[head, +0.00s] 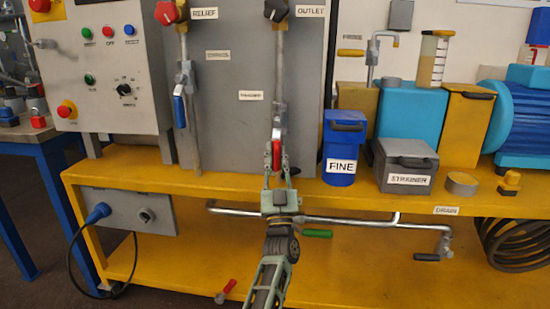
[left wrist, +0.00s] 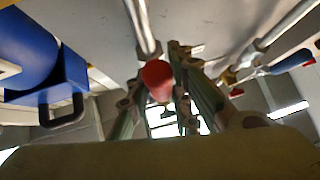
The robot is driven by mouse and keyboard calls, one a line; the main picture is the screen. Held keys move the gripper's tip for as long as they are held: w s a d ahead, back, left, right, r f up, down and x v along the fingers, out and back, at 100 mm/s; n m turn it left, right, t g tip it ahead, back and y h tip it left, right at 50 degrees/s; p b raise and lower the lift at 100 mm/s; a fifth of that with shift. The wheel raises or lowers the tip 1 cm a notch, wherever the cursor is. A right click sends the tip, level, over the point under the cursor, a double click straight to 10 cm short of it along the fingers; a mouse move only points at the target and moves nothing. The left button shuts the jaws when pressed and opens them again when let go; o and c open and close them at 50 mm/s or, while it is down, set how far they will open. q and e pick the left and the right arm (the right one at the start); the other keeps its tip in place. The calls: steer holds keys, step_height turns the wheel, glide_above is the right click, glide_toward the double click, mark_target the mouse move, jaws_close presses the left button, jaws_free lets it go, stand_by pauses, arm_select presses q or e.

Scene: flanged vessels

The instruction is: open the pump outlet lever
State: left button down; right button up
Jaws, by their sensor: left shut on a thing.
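The outlet lever has a red grip (head: 276,151) that hangs straight down, in line with the steel pipe below the OUTLET label (head: 310,11). My left gripper (head: 277,168) comes up from below and is shut on the red grip, one finger on each side. In the left wrist view, the rounded red end of the lever (left wrist: 157,77) shows between the green fingers (left wrist: 183,88), with its steel shank running up behind it. My right gripper is not in view.
Left of it, a second pipe carries a blue-handled lever (head: 179,108). A blue FINE bin (head: 342,150) and a grey STRAINER box (head: 404,165) stand close on the right of the yellow bench (head: 340,200). A drain pipe (head: 345,221) runs below the bench top.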

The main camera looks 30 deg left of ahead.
arm_select(q)
steer(key=shift+d+f, duration=0.15)
steer(key=shift+f, duration=0.1)
steer(key=c, duration=1.7)
jaws_free()
steer(key=shift+w, duration=0.1)
steer(key=shift+o, duration=0.7)
steer(key=shift+r, duration=0.15)
steer(key=v, duration=0.7)
steer(key=shift+s, duration=0.3)
